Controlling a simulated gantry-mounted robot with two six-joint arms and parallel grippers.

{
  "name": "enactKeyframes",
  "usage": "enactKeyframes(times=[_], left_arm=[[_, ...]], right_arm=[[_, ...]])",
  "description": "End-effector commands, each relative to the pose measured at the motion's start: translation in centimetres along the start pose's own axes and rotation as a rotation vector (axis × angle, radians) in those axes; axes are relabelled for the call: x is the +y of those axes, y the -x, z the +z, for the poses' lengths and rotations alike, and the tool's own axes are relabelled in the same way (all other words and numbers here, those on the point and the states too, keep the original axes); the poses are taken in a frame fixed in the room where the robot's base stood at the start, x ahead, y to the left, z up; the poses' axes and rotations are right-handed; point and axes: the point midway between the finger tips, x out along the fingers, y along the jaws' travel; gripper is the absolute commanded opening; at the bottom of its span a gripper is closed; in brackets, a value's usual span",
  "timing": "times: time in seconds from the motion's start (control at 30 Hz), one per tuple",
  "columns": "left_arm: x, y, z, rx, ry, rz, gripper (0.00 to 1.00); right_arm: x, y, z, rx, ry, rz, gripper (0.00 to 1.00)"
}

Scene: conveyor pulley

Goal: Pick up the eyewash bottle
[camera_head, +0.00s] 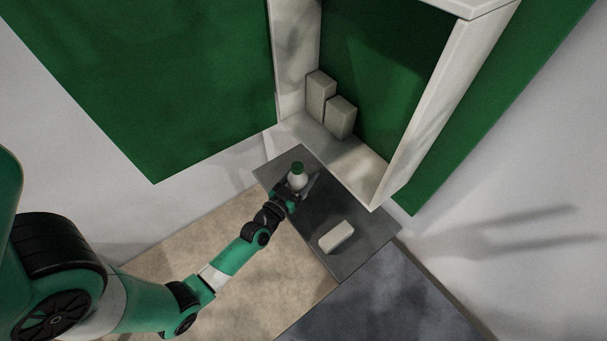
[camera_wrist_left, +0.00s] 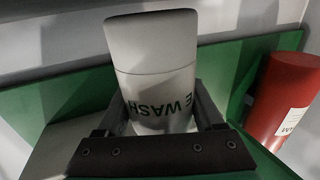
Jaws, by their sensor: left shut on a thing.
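The eyewash bottle (camera_head: 297,180) is white with a green cap and stands about upright over the far left part of a dark grey shelf. My left gripper (camera_head: 303,189) is shut on it. In the left wrist view the bottle (camera_wrist_left: 152,55) is between the two dark fingers of my left gripper (camera_wrist_left: 160,112), with "E WASH" lettering upside down. I cannot tell whether the bottle's base touches the shelf. My right gripper is not in view.
A small white box (camera_head: 336,237) lies on the dark shelf (camera_head: 373,229). A white-framed open cabinet (camera_head: 423,118) behind holds two grey boxes (camera_head: 319,91) (camera_head: 341,117). The left wrist view shows a red cylinder (camera_wrist_left: 280,95) at the right and green panels.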

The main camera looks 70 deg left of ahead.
Motion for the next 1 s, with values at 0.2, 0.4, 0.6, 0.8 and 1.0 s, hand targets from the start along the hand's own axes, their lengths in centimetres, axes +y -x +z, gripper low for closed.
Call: enactKeyframes(times=[0.2, 0.4, 0.6, 0.8, 1.0], left_arm=[[0.0, -0.1, -4.8, 0.004, 0.000, 0.000, 0.00], [-0.8, 2.0, -4.8, 0.002, -0.001, -0.002, 0.00], [-2.0, 5.5, -4.2, 0.005, -0.002, -0.004, 0.00], [-3.8, 9.7, -3.4, 0.001, 0.004, -0.013, 0.00], [-5.8, 14.9, -4.4, -0.006, 0.006, -0.019, 0.00]], right_arm=[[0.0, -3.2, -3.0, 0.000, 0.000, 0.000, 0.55], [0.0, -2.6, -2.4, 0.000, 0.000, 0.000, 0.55], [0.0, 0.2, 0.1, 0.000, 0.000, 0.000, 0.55], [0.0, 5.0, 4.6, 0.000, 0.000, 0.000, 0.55], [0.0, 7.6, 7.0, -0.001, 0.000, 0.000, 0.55]])
